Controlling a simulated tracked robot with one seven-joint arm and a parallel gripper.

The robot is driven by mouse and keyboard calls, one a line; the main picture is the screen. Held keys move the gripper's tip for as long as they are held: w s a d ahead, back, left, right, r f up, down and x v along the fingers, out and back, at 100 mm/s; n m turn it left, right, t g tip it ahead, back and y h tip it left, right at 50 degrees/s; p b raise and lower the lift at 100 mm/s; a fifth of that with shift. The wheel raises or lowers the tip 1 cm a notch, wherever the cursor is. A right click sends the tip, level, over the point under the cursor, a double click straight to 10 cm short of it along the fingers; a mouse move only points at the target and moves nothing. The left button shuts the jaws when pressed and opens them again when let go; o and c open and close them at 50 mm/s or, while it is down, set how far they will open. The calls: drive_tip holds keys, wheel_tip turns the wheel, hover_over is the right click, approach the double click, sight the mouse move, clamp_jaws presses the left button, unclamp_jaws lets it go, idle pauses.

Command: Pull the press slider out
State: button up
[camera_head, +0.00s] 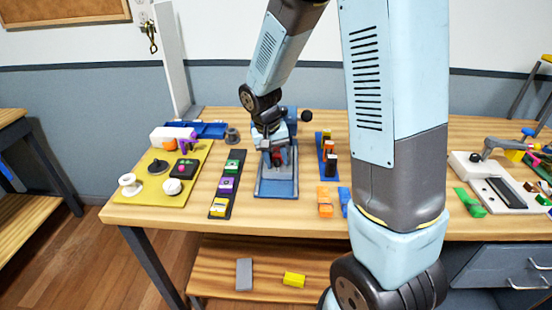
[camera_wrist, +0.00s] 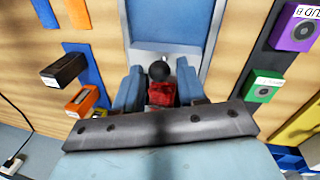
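The blue press (camera_head: 277,185) stands on the table, its flat base toward me; its blue base also shows in the wrist view (camera_wrist: 168,28). A black ball knob (camera_wrist: 159,71) and a red block (camera_wrist: 162,94) sit between my gripper's two blue fingers in the wrist view. I cannot tell which of these belongs to the slider. My gripper (camera_head: 277,152) is over the press, pointing down. Its fingers (camera_wrist: 160,85) flank the knob and red block; whether they press on them is not clear. The wrist hides part of the press in the head view.
A dark strip with green, purple and yellow blocks (camera_head: 227,185) lies left of the press. A blue strip with orange and black blocks (camera_head: 328,155) lies to the right. A yellow board (camera_head: 160,195) with knobs is further left. A black ball (camera_head: 306,116) is at the press's upper right.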

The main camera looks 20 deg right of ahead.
clamp_jaws()
idle(0.4)
